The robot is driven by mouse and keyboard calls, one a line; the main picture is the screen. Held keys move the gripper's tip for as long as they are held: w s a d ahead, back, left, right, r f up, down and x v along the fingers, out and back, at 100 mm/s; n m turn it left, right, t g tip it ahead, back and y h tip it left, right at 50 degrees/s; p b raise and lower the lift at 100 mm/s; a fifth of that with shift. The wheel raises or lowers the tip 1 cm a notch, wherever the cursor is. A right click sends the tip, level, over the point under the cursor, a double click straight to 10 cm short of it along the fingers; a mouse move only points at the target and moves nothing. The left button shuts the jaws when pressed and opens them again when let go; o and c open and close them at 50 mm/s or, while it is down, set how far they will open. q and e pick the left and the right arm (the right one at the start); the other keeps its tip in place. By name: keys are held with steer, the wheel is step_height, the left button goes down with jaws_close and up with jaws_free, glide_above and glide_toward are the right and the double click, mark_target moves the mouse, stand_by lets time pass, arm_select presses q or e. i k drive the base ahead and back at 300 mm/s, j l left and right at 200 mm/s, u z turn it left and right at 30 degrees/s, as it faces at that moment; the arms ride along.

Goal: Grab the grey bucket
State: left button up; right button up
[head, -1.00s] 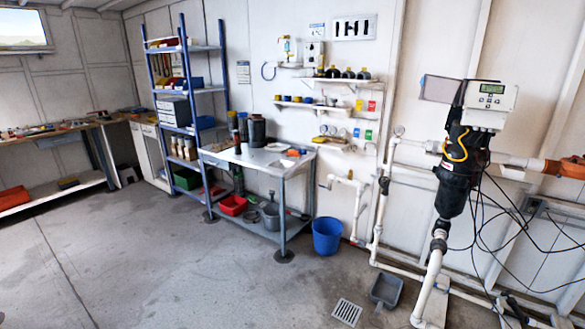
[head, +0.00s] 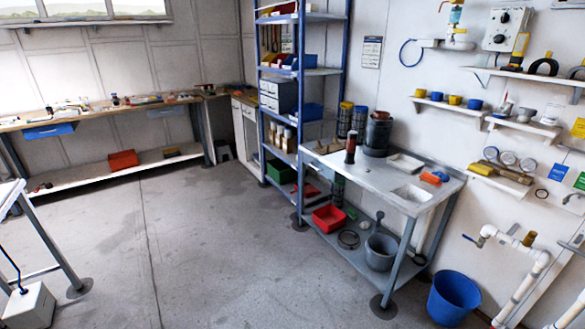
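The grey bucket (head: 381,252) stands upright on the lower shelf of the metal workbench (head: 352,181), near its right end. Its open top faces up, and the bench's front leg is just to its right. Neither of my grippers shows in the head view, so I cannot see whether they are open or shut.
A blue bucket (head: 454,297) stands on the floor right of the bench. White pipes (head: 520,285) run at the right. The floor (head: 220,260) before the bench is clear.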

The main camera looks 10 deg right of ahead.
mark_target(382, 250)
steer(key=i+z, duration=0.3)
steer(key=i, duration=0.15)
steer(key=i+j+z, duration=0.2)
steer(key=i+z, duration=0.15)
steer(key=i+j+z, duration=0.3)
steer(key=i, duration=0.25)
steer(key=i+j+z, duration=0.3)
steer(key=i, duration=0.1)
